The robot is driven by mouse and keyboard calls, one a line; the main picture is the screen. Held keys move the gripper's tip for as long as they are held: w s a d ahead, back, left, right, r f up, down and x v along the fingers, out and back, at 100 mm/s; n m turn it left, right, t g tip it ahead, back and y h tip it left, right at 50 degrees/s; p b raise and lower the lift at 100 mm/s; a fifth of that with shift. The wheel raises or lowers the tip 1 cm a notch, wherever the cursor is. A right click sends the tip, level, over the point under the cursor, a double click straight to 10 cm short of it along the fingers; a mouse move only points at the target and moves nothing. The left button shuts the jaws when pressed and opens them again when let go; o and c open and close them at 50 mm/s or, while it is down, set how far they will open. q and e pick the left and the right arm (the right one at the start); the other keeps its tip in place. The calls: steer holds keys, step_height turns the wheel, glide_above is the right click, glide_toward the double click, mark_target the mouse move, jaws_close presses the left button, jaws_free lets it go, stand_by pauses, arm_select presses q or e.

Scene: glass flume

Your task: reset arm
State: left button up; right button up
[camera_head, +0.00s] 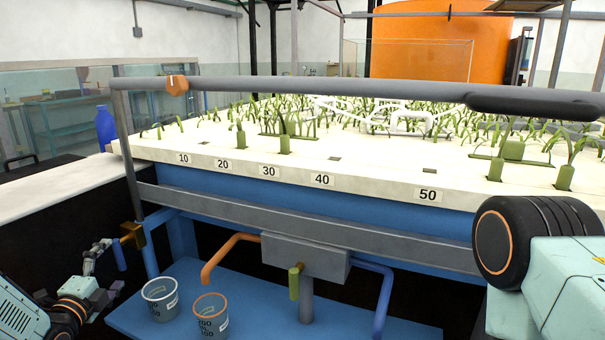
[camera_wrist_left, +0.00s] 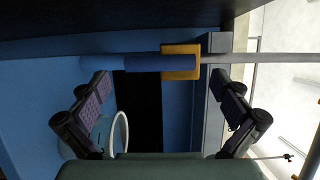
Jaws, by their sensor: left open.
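My left gripper (camera_head: 106,268) is at the lower left of the head view, open and empty. It is beside a valve with a brass body (camera_head: 132,235) and a blue handle (camera_head: 118,256), under the left end of the flume. In the left wrist view the two dark padded fingers of the gripper (camera_wrist_left: 165,95) are spread wide. The blue handle (camera_wrist_left: 135,63) and the brass body (camera_wrist_left: 180,62) lie across the view beyond the fingertips, apparently not gripped. My right arm shows at the right edge of the head view; its gripper is out of view.
A grey bucket (camera_head: 160,298) and an orange-rimmed bucket (camera_head: 211,318) stand on the blue lower shelf (camera_head: 130,318). A grey rail (camera_head: 300,89) crosses before the planted white bed (camera_head: 380,178).

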mark_target(119, 258)
arm_select(q)
steer(key=s, duration=0.9)
steer(key=w, duration=1.2)
steer(key=shift+w, duration=0.3)
steer(key=n+g, duration=0.1)
steer(key=n, duration=0.1)
steer(key=d+r+n+g+h+b, duration=0.1)
steer(key=n, duration=0.2)
steer(key=s+d+n+g+b, duration=0.1)
steer(key=n, duration=0.1)
steer(key=shift+r+n+h, duration=0.25)
steer(key=shift+n+h, duration=0.15)
steer(key=shift+r+n+g+h+b, duration=0.3)
steer(key=shift+n+g, duration=0.2)
steer(key=shift+n, duration=0.3)
steer(key=shift+s+a+r+p, duration=0.1)
steer(key=shift+s+r+p, duration=0.15)
steer(key=shift+s+p, duration=0.25)
steer(key=shift+s+r, duration=0.15)
steer(key=shift+s, duration=0.55)
